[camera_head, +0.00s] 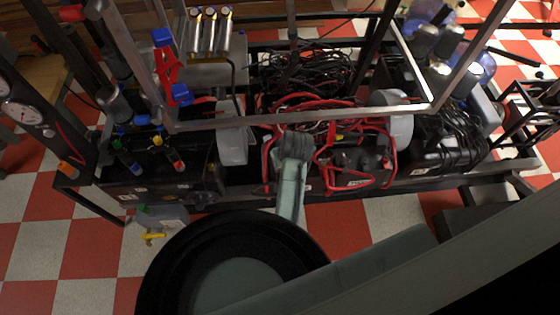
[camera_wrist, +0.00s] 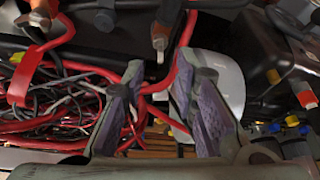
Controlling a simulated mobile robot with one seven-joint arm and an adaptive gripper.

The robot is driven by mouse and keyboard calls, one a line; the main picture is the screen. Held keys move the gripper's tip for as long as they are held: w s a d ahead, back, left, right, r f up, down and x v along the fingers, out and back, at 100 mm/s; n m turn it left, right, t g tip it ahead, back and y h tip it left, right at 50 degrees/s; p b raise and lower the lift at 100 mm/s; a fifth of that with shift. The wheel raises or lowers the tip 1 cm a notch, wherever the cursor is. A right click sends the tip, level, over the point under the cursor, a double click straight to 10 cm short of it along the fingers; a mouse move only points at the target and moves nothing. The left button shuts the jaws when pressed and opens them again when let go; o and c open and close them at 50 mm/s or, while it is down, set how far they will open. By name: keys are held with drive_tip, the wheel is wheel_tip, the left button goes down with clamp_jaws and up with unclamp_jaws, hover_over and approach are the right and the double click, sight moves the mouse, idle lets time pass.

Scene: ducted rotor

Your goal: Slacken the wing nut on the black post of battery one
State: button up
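A black battery (camera_head: 350,158) with red cables over it sits right of my gripper (camera_head: 292,142) in the head view. In the wrist view a black case, seemingly this battery (camera_wrist: 105,32), is at the upper left. My gripper shows there too (camera_wrist: 160,78), its two purple-padded fingers apart. A red cable passes behind and between the fingers. A copper-coloured terminal piece (camera_wrist: 160,38) with a pale tip stands just beyond the fingertips, not between the pads. I cannot tell whether it carries the wing nut. No wing nut or battery number is clearly readable.
Red cables (camera_head: 300,103) and a tangle of black wires (camera_head: 310,72) crowd the rack. A metal frame bar (camera_head: 300,118) crosses above the batteries. A white rounded part (camera_wrist: 222,85) is close beside the right finger. Checkered floor (camera_head: 90,250) lies in front.

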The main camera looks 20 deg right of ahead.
drive_tip(key=v, duration=0.5)
drive_tip(key=shift+s+r, duration=0.1)
drive_tip(key=shift+r, duration=0.2)
